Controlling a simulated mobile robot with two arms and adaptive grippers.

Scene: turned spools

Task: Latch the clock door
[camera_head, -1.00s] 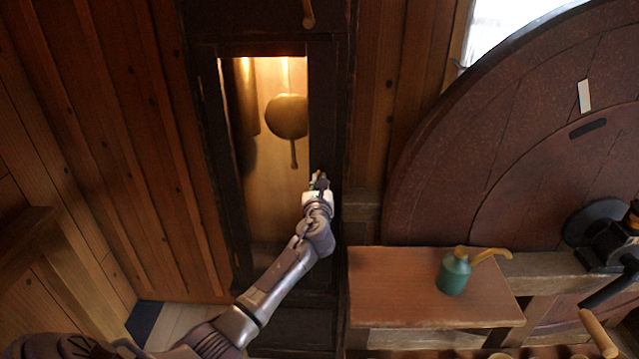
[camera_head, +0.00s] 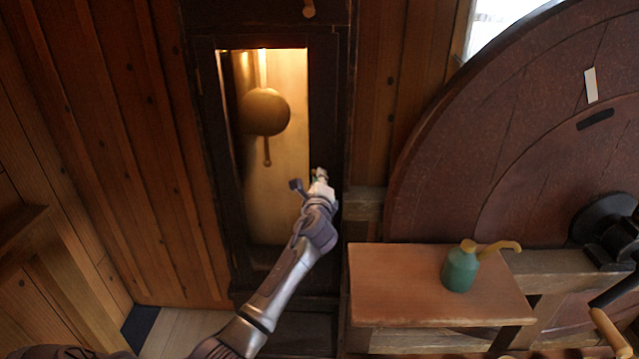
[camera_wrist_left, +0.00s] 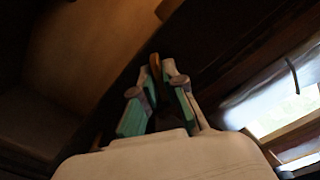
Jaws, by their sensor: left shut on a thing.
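The tall dark clock case holds a narrow door (camera_head: 325,110) with a lit window, behind which a round brass pendulum (camera_head: 265,112) hangs. The door looks closed or nearly closed; I cannot tell whether it is latched. My left gripper (camera_head: 320,174) is at the right edge of the door, below the middle of the window. In the left wrist view, my left gripper (camera_wrist_left: 162,70) has its fingertips shut on a small brown latch piece (camera_wrist_left: 155,66) at the dark door frame. The latch is mostly hidden in the head view. My right gripper is not in view.
A small wooden table (camera_head: 430,285) with a green oil can (camera_head: 461,268) stands right of the clock. A large round wooden wheel (camera_head: 520,150) fills the right side. Plank walls (camera_head: 90,130) flank the clock on the left.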

